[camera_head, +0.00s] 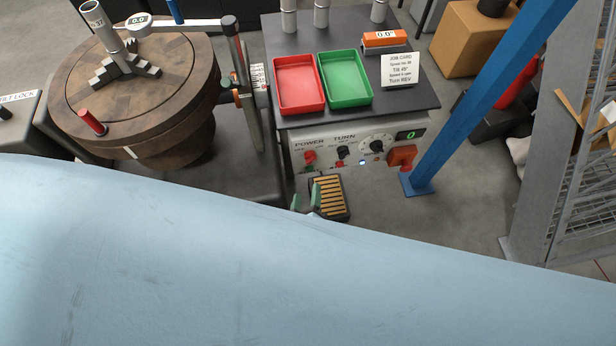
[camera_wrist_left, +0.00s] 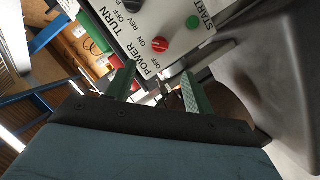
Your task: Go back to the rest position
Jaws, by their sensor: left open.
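My left gripper (camera_head: 306,198) shows as two green fingertips just above the edge of my light blue arm, which fills the lower part of the head view. It is in front of the control panel's lower left, beside the foot pedal (camera_head: 331,199). In the left wrist view the left gripper (camera_wrist_left: 158,82) has its two green fingers apart, with nothing held between them. Its fingers point toward the panel with the red power knob (camera_wrist_left: 160,45) and the green start button (camera_wrist_left: 193,22). My right gripper is not in view.
The control panel (camera_head: 350,148) carries a bench top with a red tray (camera_head: 299,84) and a green tray (camera_head: 344,79). A round wooden turntable (camera_head: 135,90) stands at left. A blue post (camera_head: 480,100) and a mesh frame (camera_head: 570,190) stand at right.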

